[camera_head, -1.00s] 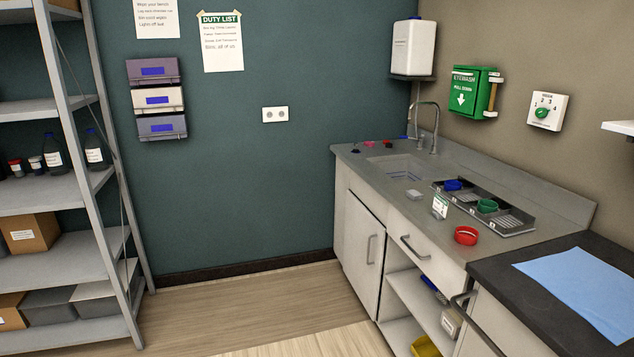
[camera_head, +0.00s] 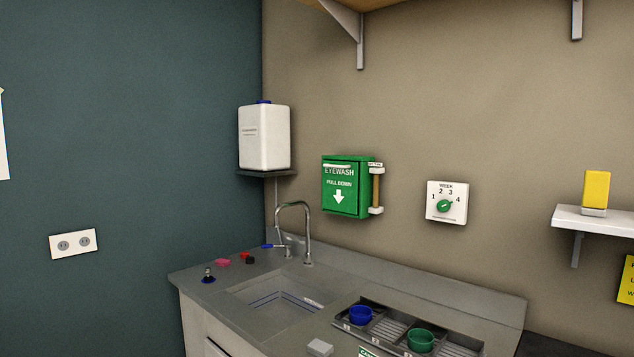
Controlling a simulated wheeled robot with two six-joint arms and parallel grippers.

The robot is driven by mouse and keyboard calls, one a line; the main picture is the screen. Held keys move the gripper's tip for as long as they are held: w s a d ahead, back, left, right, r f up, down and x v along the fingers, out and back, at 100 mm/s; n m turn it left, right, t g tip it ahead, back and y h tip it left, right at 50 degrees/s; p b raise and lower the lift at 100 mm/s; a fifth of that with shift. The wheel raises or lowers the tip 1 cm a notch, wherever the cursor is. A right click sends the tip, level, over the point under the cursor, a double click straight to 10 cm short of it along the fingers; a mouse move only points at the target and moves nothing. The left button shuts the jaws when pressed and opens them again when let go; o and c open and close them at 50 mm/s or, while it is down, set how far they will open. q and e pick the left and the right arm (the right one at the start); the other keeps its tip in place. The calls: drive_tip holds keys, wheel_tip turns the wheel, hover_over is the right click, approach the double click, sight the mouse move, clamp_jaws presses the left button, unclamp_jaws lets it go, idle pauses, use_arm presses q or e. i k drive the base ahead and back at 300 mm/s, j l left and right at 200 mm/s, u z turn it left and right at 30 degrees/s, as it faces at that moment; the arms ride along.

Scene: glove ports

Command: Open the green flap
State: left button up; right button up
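The green eyewash flap (camera_head: 340,190) is the front of a green box on the beige wall, right of the corner and above the sink counter. It reads "EYEWASH" and "PULL DOWN" with a white down arrow, and has a pale strip along its top. The flap looks upright and shut. A wooden rod in white holders (camera_head: 376,189) is at the box's right side. Neither of my grippers shows in the view.
The counter (camera_head: 205,288) holds a sink (camera_head: 277,295), a tall faucet (camera_head: 308,235) and a tray (camera_head: 393,340) with blue and green cups. A white canister (camera_head: 264,137) and a week dial (camera_head: 446,203) flank the box. A shelf (camera_head: 600,220) juts out at right.

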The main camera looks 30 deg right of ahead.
sight(339, 180)
drive_tip(key=i+z, duration=0.25)
drive_tip(key=z, duration=0.15)
drive_tip(key=i+j+z, duration=0.2)
drive_tip(key=z, duration=0.25)
drive_tip(key=i+j+z, duration=0.25)
drive_tip(key=z, duration=0.15)
drive_tip(key=i+j+z, duration=0.2)
drive_tip(key=z, duration=0.25)
drive_tip(key=j, duration=0.1)
